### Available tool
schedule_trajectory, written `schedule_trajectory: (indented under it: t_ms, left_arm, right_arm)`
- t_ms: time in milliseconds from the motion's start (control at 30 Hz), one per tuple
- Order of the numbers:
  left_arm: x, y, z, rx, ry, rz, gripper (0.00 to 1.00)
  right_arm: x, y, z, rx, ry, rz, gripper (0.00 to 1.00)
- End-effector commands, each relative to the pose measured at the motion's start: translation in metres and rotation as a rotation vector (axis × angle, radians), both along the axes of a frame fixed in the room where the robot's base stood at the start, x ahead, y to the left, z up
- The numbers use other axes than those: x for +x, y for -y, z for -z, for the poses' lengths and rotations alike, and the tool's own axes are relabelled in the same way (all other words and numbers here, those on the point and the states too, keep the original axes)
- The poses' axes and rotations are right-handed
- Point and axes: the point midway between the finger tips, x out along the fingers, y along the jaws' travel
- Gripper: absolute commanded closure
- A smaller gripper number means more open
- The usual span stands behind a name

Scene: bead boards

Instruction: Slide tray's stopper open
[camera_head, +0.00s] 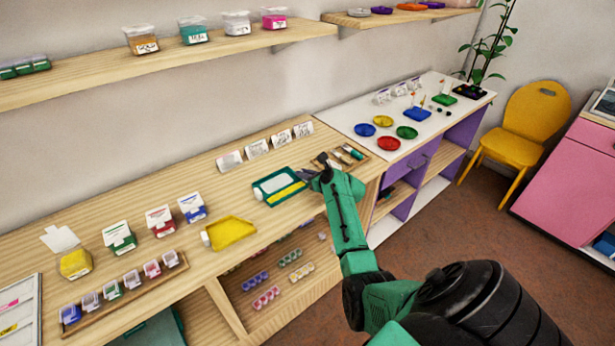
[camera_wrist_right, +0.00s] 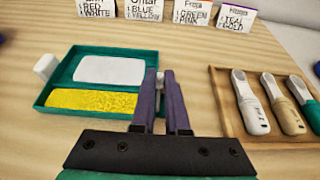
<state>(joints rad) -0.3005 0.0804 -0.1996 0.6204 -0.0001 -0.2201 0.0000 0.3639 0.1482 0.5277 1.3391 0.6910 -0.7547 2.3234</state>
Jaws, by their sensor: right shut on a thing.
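The green tray (camera_head: 262,199) lies on the wooden table, with a white part and a yellow bead-filled part inside. It also shows in the right wrist view (camera_wrist_right: 70,76). A white stopper-like piece (camera_wrist_right: 45,67) sticks out at its left end; it also shows in the head view (camera_head: 258,194). My right gripper (camera_wrist_right: 163,76) is at the tray's right end, its two purple-grey fingers close together. It is shut on the tray's right end, as far as I can see; the fingers hide the exact contact. My left gripper is not in view.
Right of my gripper is a wooden tool holder (camera_wrist_right: 225,105) with white- and tan-handled tools. Folded label cards (camera_wrist_right: 201,12) stand behind. Bead boxes and packs fill the table's left side.

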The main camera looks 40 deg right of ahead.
Motion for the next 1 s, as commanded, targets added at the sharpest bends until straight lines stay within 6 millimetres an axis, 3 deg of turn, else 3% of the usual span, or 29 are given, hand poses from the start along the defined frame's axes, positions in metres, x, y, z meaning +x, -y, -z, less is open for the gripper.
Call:
schedule_trajectory:
  t_ms: [167, 200, 233, 267, 667, 867, 1000]
  left_arm:
    - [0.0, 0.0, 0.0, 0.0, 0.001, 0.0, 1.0]
    - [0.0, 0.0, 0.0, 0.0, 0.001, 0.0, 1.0]
    - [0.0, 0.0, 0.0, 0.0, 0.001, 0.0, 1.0]
    - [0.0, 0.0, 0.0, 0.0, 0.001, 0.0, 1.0]
    - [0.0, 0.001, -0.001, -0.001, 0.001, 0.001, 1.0]
    - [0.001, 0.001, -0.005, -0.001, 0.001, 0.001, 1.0]
    - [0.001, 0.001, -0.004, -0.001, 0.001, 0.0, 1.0]
  right_arm:
    - [-0.001, 0.0, 0.001, -0.001, -0.001, 0.0, 1.0]
    - [-0.001, 0.0, 0.001, -0.001, -0.001, 0.0, 0.73]
    - [-0.001, 0.0, 0.001, -0.001, -0.001, 0.0, 0.61]
    - [-0.001, 0.0, 0.001, 0.0, -0.001, 0.0, 0.56]
    - [-0.006, -0.001, -0.002, 0.001, 0.0, -0.001, 0.56]
    - [-0.038, -0.001, -0.015, -0.001, 0.0, 0.001, 0.56]
    - [-0.075, -0.002, -0.029, 0.0, -0.001, 0.001, 0.56]
